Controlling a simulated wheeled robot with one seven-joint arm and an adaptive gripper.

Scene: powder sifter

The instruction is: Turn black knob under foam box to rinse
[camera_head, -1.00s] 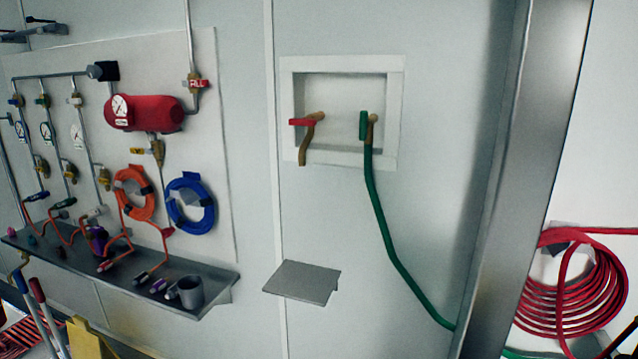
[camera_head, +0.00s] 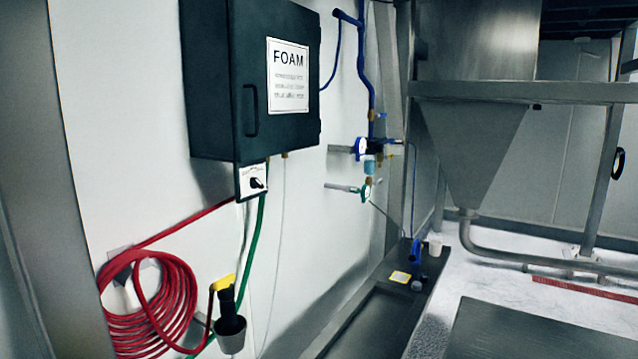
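The foam box (camera_head: 240,80) is a dark cabinet on the white wall, left of the middle, with a white label reading FOAM (camera_head: 288,75). Under it hangs a small white panel (camera_head: 247,172) with a black knob (camera_head: 257,183) at its lower part. The marking at the knob is too small to read, so its setting cannot be told. My gripper is not in view.
A coiled red hose (camera_head: 150,310) hangs at lower left. A yellow-and-black nozzle (camera_head: 226,300) sits in a grey holder (camera_head: 230,333) below the box. A green hose runs down the wall. A steel hopper (camera_head: 475,150) and a dark trough (camera_head: 375,310) stand to the right.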

